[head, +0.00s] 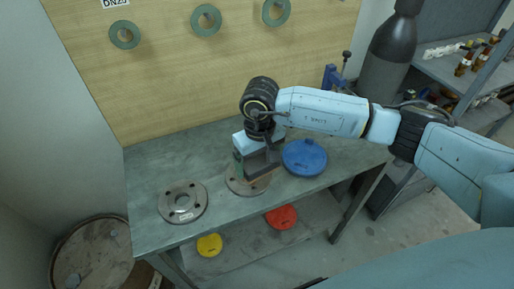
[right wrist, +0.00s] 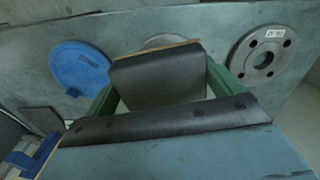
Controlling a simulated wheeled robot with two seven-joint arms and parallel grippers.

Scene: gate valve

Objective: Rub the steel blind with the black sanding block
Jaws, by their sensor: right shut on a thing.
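My right gripper (head: 256,160) is over the bench and shut on the black sanding block (head: 262,166). In the right wrist view the block (right wrist: 160,78) sits between two green fingers, with a thin tan layer along its far edge. The steel blind (head: 236,186) is a round grey disc lying flat on the bench, directly under the block and partly hidden by it. Only a sliver of the blind (right wrist: 165,41) shows past the block in the right wrist view. I cannot tell whether block and blind touch. My left gripper is not in view.
A steel flange with a central hole (head: 166,203) lies left on the bench (head: 150,165). A blue disc (head: 304,158) lies close to the right of the blind. Yellow (head: 209,245) and red (head: 282,217) discs are on the lower shelf. A wooden board (head: 160,75) stands behind.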

